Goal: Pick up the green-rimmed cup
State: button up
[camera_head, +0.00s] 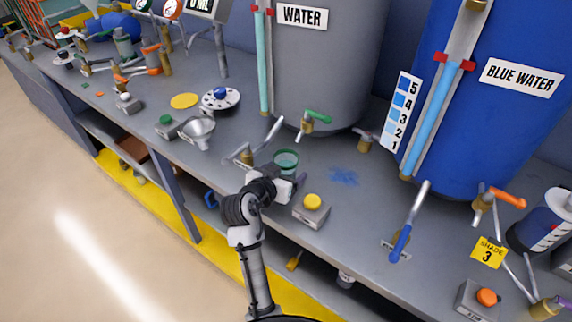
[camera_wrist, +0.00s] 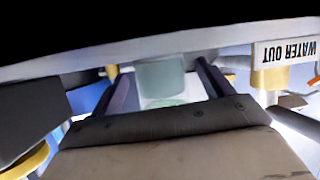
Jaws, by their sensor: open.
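The green-rimmed cup (camera_head: 286,157) stands on the grey bench below the WATER tank, just beyond my gripper. My gripper (camera_head: 289,176) is open at the near side of the cup and hides its lower part. In the wrist view the pale green cup (camera_wrist: 160,76) shows between the two dark fingers, one on each side. I cannot tell whether either finger touches it. The cup's rim is blurred in the wrist view.
A yellow-button box (camera_head: 312,208) sits close to the right of my gripper. A brass tap (camera_head: 246,155) with a lever stands at the left, and a green-handled tap (camera_head: 311,122) is behind. A blue stain (camera_head: 343,176) marks the bench at the right.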

aim_at(284, 161)
jog(key=c, duration=1.2)
notch_tip(284, 161, up, 20)
jog(key=shift+r+b, duration=0.1)
jog(key=shift+b, duration=0.4)
